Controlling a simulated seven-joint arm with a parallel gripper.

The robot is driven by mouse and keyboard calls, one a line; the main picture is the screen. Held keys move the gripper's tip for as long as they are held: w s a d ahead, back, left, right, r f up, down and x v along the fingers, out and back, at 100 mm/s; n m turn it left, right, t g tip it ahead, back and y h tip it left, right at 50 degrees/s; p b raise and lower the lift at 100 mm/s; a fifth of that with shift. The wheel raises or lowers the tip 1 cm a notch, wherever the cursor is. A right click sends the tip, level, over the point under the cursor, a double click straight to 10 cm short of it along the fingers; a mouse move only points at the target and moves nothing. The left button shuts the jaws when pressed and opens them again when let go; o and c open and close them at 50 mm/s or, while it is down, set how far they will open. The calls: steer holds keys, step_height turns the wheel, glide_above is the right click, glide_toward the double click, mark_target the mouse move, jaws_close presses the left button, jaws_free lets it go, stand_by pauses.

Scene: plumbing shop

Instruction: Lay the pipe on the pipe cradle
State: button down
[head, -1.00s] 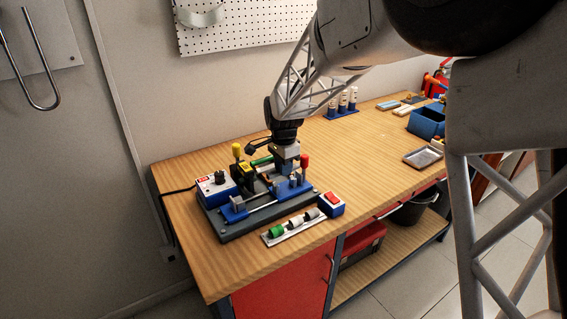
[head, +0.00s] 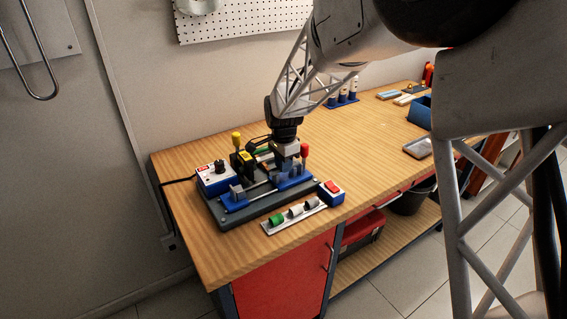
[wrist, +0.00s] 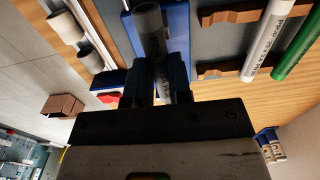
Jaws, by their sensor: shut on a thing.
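My gripper (head: 287,168) is low over the right blue clamp of the bench machine in the head view. In the wrist view its two dark fingers (wrist: 158,85) are shut on a grey pipe (wrist: 150,30) with printed lettering. The pipe's hollow end points away from the gripper, over a blue part of the machine; whether it touches is unclear. Brown notched supports (wrist: 222,71), seemingly the pipe cradle, are right of the gripper in the wrist view. A white pipe (wrist: 262,50) and a green pipe (wrist: 298,50) lie across them. The fingers hide much of the held pipe.
The machine's dark base (head: 250,217) carries a yellow-knobbed lever (head: 236,140) and a red-knobbed lever (head: 304,151) close to my gripper. A strip of short fittings (head: 296,213) and a red-switch box (head: 331,193) are in front. The bench's middle (head: 360,145) is clear.

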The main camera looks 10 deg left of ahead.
steer(key=c, duration=1)
jaws_free()
steer(key=shift+o, duration=0.2)
steer(key=shift+r, duration=0.1)
steer(key=shift+r, duration=3.8)
